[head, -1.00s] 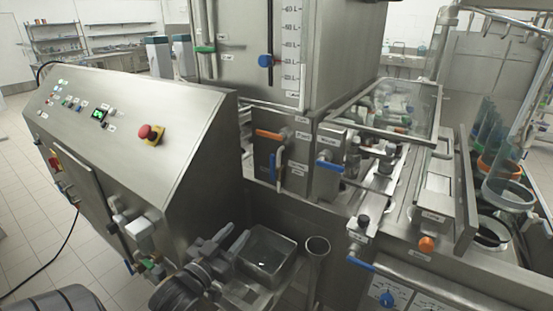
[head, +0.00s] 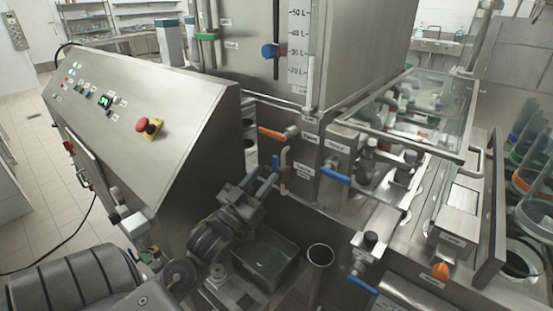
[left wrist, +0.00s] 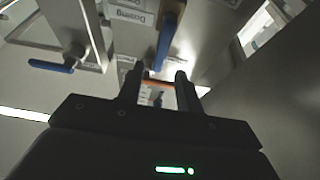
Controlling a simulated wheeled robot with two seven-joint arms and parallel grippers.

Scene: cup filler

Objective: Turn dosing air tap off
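In the left wrist view a blue lever (left wrist: 168,36) runs beside a label reading "Dosing" (left wrist: 131,16). My left gripper (head: 268,181) is just below and in front of the hanging blue lever. In the left wrist view the fingers (left wrist: 157,84) stand apart, with the lever's end close to the gap. Whether they touch it I cannot tell. An orange bar shows between the fingers. My right gripper is not in view.
An orange lever (head: 272,133) sits above, and another blue lever (head: 335,176) sits to the right. The control cabinet with a red emergency button (head: 149,126) is at the left. A steel bin (head: 264,258) and an open tube (head: 320,255) are below my gripper.

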